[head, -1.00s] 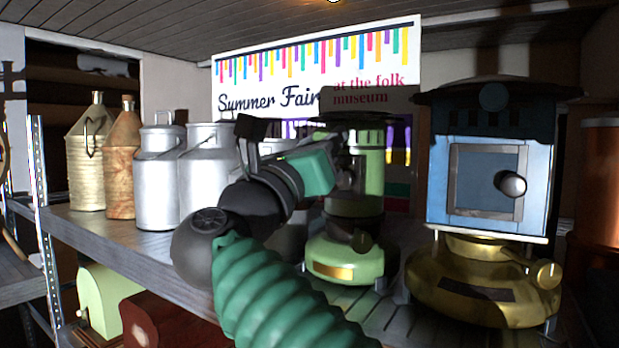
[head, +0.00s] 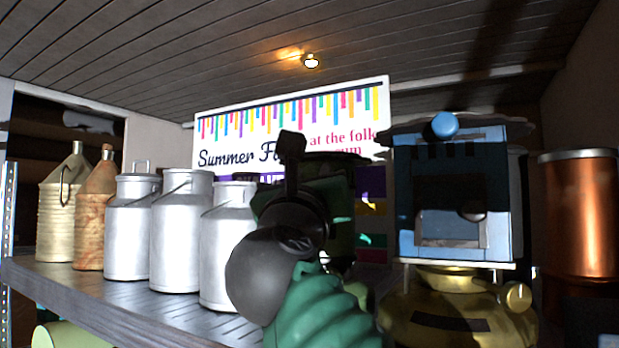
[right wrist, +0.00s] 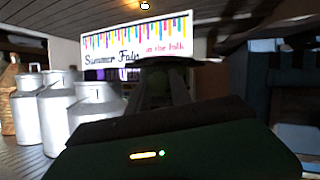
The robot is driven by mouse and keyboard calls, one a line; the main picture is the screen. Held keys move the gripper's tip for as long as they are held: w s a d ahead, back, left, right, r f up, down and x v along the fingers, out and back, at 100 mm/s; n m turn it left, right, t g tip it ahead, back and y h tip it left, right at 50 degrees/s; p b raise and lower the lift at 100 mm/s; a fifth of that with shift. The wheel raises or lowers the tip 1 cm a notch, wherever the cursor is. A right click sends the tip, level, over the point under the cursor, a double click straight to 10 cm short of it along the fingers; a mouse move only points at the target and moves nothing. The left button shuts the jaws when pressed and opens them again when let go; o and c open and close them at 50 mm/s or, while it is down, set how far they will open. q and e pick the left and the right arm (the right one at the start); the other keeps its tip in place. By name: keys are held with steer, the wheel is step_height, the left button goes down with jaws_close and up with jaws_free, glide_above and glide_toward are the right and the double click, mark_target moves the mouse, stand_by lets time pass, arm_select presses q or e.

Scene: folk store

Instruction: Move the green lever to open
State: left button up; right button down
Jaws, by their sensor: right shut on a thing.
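The green heater (head: 362,292) stands on the shelf behind my right arm in the head view. Only its right edge and part of its shaded body show. My right gripper (head: 325,190) is at the upper part of this heater, beyond my black wrist. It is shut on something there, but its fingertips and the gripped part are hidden. In the right wrist view the dark fingers (right wrist: 160,88) reach forward close together toward a dark cap. I cannot make out the green lever itself. My left gripper is not in view.
Several silver milk churns (head: 180,235) stand left of my arm. A blue heater with a brass base (head: 455,300) stands close on the right, with a copper cylinder (head: 580,230) beyond. A Summer Fair banner (head: 230,140) hangs behind.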

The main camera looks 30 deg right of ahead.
steer(key=c, duration=1.5)
jaws_free()
steer(key=shift+w+d, duration=0.1)
steer(key=shift+o, duration=1.3)
steer(key=shift+w+d+f, duration=0.15)
steer(key=shift+o, duration=0.4)
steer(key=shift+w+d+f, duration=0.1)
steer(key=shift+w+d, duration=0.2)
steer(key=shift+d, duration=0.1)
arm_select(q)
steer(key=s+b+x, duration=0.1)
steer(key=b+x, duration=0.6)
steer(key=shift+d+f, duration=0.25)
arm_select(e)
steer(key=v, duration=1.7)
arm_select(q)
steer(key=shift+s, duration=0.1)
arm_select(e)
steer(key=shift+w, duration=0.2)
